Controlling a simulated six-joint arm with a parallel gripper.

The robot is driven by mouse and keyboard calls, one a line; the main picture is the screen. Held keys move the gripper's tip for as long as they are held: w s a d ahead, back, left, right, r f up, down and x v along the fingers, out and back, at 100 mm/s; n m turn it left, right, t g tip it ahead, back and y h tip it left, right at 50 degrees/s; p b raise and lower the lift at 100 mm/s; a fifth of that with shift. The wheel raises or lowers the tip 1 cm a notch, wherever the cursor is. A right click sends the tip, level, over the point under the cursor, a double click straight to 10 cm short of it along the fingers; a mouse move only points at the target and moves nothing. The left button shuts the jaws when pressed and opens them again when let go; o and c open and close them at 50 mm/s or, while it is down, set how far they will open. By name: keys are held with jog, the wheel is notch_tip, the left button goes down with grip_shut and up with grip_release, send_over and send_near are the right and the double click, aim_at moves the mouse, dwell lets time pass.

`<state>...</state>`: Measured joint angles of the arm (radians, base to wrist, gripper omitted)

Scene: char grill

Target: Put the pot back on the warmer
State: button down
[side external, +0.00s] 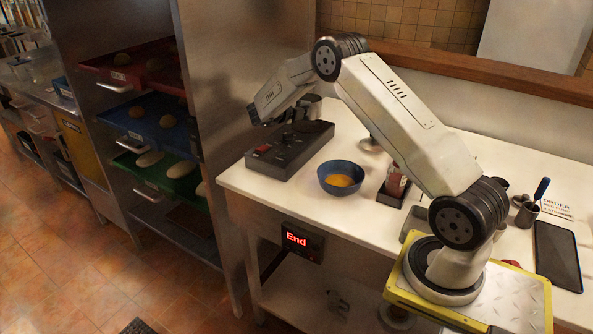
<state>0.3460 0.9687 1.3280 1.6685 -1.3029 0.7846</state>
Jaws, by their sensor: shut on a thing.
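A black box with a red switch and several knobs, which looks like the warmer (284,154), sits at the left end of the white counter. A grey metal rounded thing, which looks like the pot (313,104), shows partly behind my forearm, above the far part of the box. My gripper (265,121) is over the box's left end, angled down. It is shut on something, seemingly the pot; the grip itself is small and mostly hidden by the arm. I cannot tell whether the pot touches the box.
A blue bowl with yellow contents (341,179) stands right of the box. A steel rack with colored trays (171,137) stands close on the left. A red display (297,240) reads "End".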

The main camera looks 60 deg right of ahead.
aim_at(313, 117)
jog(key=shift+w+d+f, duration=0.15)
jog(key=shift+w+f, duration=0.1)
jog(key=shift+f, duration=1.55)
jog(key=shift+f, duration=0.1)
jog(key=shift+c, duration=2.3)
grip_release()
jog(key=shift+f, duration=0.1)
jog(key=shift+a+r, duration=0.2)
jog(key=v, duration=1.1)
jog(key=shift+a+r, duration=0.1)
jog(key=shift+a, duration=0.25)
